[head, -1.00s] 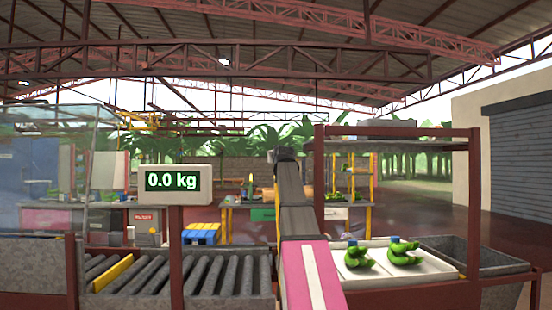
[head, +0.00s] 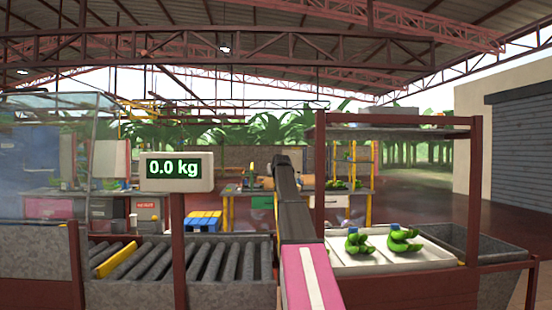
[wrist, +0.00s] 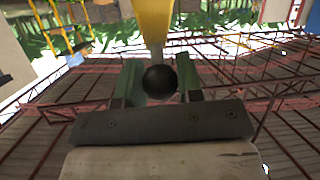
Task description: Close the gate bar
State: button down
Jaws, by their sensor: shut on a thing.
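In the wrist view, the gate bar (wrist: 154,22) appears as a yellow bar reaching down from the top edge to a round black knob (wrist: 160,81). My gripper (wrist: 160,80) has its two green fingers on either side of the knob and is shut on it. In the head view my arm reaches forward and hides the gripper. A thin upright yellow strip shows just left of my arm there; I cannot tell whether it is the gate bar.
A scale display (head: 178,171) reading 0.0 kg stands on a post left of my arm. Right of my arm, a white tray (head: 432,262) holds green bananas under a red-brown frame (head: 473,180).

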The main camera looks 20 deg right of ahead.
jog(key=w+d+f+g, duration=0.1)
jog(key=w+f+g, duration=0.1)
jog(key=f, duration=0.7)
jog(key=w+f+g+y, duration=0.1)
jog(key=w+f, duration=0.3)
jog(key=f, duration=0.4)
jog(key=w+d+f+g, duration=0.1)
jog(key=w+f+g, duration=0.1)
jog(key=f, duration=0.7)
jog(key=shift+w+d+f+g, duration=0.3)
jog(key=shift+w+d+f, duration=0.05)
jog(key=shift+w, duration=0.3)
jog(key=shift+s+f, duration=0.1)
jog(key=shift+f, duration=0.8)
jog(key=c, duration=0.8)
grip_release()
jog(key=shift+f, duration=0.15)
jog(key=shift+r, duration=0.2)
jog(key=v, duration=1)
jog(key=shift+d+r, duration=0.15)
jog(key=shift+r, duration=0.3)
